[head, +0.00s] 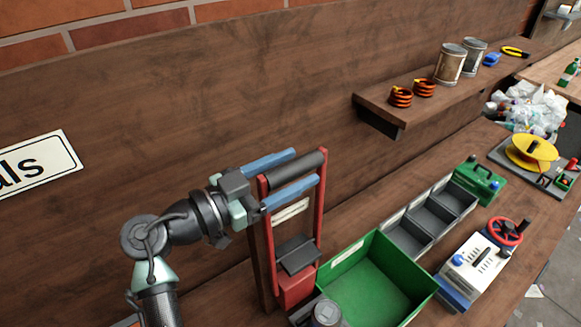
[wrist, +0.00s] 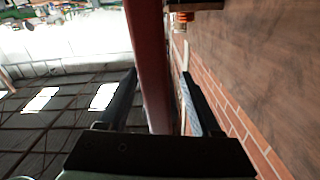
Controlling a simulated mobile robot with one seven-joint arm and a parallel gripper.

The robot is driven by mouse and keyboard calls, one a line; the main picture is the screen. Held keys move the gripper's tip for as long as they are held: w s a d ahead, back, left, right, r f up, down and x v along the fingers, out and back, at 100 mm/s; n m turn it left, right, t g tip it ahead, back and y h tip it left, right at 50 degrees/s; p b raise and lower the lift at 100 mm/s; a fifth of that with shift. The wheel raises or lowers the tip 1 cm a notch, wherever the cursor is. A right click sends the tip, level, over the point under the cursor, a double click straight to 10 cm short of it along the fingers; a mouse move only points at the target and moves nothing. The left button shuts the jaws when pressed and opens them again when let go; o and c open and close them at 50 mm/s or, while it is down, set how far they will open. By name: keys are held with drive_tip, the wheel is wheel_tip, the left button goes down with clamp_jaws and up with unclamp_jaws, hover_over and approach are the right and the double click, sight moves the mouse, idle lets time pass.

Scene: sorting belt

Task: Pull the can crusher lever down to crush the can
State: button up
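The can crusher (head: 296,285) stands against the wooden back panel, with a red block and dark plate low down. Its lever has two red side arms and a dark cylindrical handle (head: 311,163) raised at the top. My gripper (head: 307,164) is open, with one blue finger on each side of the handle in the head view. In the wrist view a red lever arm (wrist: 150,65) passes between the fingers, with gaps on both sides. A grey can-like cylinder (head: 327,313) shows at the crusher's foot, partly cut off; I cannot tell whether it is the can.
A green open bin (head: 408,305) stands right of the crusher, with grey compartment trays (head: 407,240) behind it. A white-and-blue device with a red wheel (head: 505,232) is further right. A wall shelf (head: 390,109) holds tins and orange coils. Free space lies above the bin.

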clamp_jaws()
idle(1.2)
